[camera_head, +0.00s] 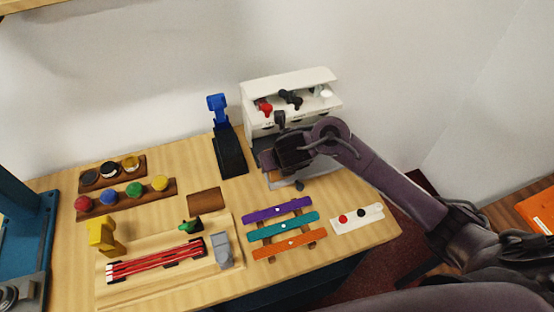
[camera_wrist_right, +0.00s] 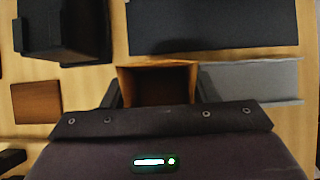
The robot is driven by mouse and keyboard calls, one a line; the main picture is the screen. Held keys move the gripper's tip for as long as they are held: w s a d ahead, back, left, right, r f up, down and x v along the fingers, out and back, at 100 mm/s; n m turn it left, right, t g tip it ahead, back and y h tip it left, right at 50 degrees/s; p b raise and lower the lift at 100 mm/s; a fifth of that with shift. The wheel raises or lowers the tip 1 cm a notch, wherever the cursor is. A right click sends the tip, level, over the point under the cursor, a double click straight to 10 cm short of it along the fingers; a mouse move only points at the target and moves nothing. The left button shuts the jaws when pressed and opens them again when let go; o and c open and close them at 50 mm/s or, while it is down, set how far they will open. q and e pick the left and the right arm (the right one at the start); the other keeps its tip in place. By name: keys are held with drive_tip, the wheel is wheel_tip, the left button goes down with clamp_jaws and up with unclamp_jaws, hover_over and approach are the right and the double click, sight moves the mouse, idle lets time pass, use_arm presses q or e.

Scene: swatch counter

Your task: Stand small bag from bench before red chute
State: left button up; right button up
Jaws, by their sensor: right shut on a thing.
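My right gripper (camera_head: 283,160) is at the front of a white machine (camera_head: 293,88) at the back right of the bench. In the right wrist view, the right gripper (camera_wrist_right: 158,90) is shut on a small brown bag (camera_wrist_right: 182,70), with its open top facing the camera and a finger on each side. A red spout-like part (camera_head: 264,107), possibly the red chute, shows on the machine's front, left of a black one (camera_head: 290,98). My left gripper is not in view.
A black stand with a blue top (camera_head: 217,103) stands left of the machine. A brown mat (camera_head: 205,200) lies nearby. Purple, teal and orange bars (camera_head: 283,229) and a white strip (camera_head: 357,219) lie in front. A grey plate (camera_wrist_right: 262,80) is beside the bag.

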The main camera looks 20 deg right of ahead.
drive_tip(key=shift+f+b, duration=0.6)
drive_tip(key=shift+f, duration=0.05)
idle(0.9)
drive_tip(key=o, duration=1)
drive_tip(key=shift+r, duration=0.1)
drive_tip(key=p+v, duration=0.4)
drive_tip(key=v, duration=0.3)
drive_tip(key=shift+s+r, duration=0.25)
